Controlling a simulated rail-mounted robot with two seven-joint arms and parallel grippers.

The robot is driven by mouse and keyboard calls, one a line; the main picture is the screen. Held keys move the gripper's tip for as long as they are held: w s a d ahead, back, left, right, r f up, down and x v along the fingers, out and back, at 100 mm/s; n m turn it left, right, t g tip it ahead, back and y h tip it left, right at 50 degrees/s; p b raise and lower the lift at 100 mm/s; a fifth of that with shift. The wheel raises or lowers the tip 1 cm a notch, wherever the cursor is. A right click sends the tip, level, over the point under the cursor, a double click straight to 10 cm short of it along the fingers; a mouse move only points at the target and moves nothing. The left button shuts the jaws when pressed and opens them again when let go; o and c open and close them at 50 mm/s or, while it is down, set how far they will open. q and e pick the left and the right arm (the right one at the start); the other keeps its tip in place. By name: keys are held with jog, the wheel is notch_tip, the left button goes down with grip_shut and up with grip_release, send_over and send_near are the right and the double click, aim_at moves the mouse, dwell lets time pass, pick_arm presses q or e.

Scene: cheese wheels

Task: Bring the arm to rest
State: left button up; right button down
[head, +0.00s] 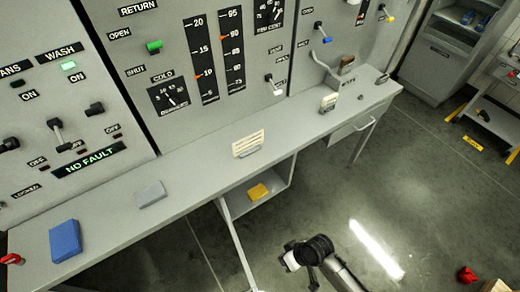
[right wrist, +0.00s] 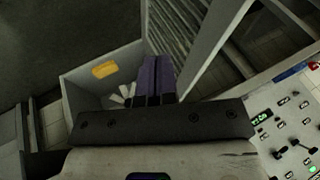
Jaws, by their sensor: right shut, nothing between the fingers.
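My right arm (head: 345,275) comes into the head view from the bottom, over the floor in front of the bench. Its wrist end has a black joint and a pale part. In the right wrist view my right gripper (right wrist: 153,78) has its two dark purple fingers side by side, shut with nothing between them. It points toward an open shelf bay with a yellow object (right wrist: 104,70) in it. The fingers hide part of that bay. My left gripper is in neither view.
A grey bench (head: 205,178) runs below control panels, carrying a blue block (head: 65,241), a grey block (head: 151,194) and a cream card (head: 248,143). A yellow item (head: 258,192) lies on the shelf below. A red object (head: 467,274) lies on the floor. Floor right of the arm is mostly clear.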

jog(key=w+d+r+m+t+h, duration=0.1)
jog(key=d+r+t+h, duration=0.15)
jog(key=r, duration=0.55)
jog(key=w+d+r+t+h, duration=0.2)
jog(key=d+r+t, duration=0.15)
jog(key=r, duration=0.55)
jog(key=s+d+r+m+h, duration=0.1)
jog(key=s+d+r+m, duration=0.2)
jog(key=s+d, duration=0.45)
jog(key=s+a+f+g, duration=0.1)
jog(key=s+f+g, duration=0.35)
jog(key=s, duration=0.85)
notch_tip(320, 180, up, 19)
jog(key=t+p, duration=0.1)
jog(key=p, duration=2)
jog(key=shift+w+r+m, duration=0.15)
jog(key=shift+w+m, duration=0.15)
jog(key=shift+m, duration=0.1)
